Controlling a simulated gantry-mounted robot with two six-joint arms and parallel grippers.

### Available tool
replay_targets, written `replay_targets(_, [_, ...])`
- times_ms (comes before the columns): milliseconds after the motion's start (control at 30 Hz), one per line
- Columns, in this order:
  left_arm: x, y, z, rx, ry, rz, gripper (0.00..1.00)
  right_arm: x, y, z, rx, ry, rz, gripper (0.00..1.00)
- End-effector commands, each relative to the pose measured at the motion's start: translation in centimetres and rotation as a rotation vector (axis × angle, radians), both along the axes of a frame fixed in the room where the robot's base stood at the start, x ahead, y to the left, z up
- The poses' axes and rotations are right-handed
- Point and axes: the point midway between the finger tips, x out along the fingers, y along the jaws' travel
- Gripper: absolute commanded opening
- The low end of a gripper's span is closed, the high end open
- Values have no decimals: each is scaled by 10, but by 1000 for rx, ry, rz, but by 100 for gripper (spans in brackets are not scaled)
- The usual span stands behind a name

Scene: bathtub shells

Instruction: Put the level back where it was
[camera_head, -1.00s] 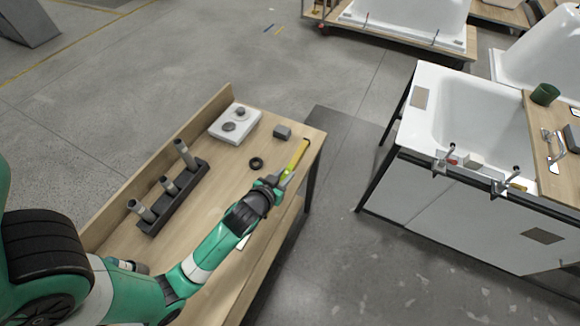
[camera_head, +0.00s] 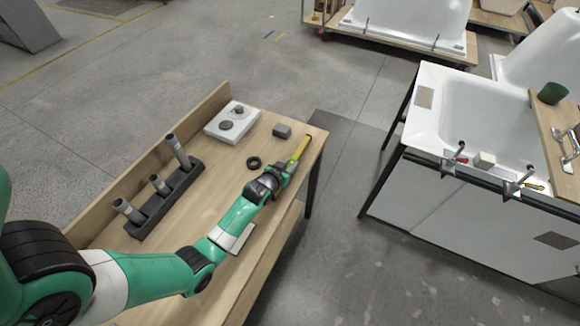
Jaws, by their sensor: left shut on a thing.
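My left gripper (camera_head: 288,167) is shut on the near end of the level. The level points away from the gripper, toward the bench's far right corner. I cannot tell whether it rests on the bench top or is held just above it. My right gripper does not show.
On the bench are a white plate with two dark knobs (camera_head: 232,122), a grey block (camera_head: 282,131), a black ring (camera_head: 253,163) and a dark rack with grey tubes (camera_head: 165,200). A white bathtub (camera_head: 425,130) stands to the right across a floor gap.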

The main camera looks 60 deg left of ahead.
Motion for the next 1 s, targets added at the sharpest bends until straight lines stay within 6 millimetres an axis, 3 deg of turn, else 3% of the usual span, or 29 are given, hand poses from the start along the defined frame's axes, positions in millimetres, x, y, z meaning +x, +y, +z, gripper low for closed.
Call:
replay_targets(300, [0, 0, -2, 2, -2, 0, 0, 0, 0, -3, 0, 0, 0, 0])
replay_targets(333, [0, 0, -3, 1, -1, 0, 29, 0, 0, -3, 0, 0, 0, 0])
replay_targets(500, [0, 0, -2, 1, -1, 0, 57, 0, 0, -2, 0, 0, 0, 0])
replay_targets(833, [0, 0, 4, 1, -1, 0, 57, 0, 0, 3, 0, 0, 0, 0])
replay_targets(1000, [-18, -15, 18, 0, 0, -1, 57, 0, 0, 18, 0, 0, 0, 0])
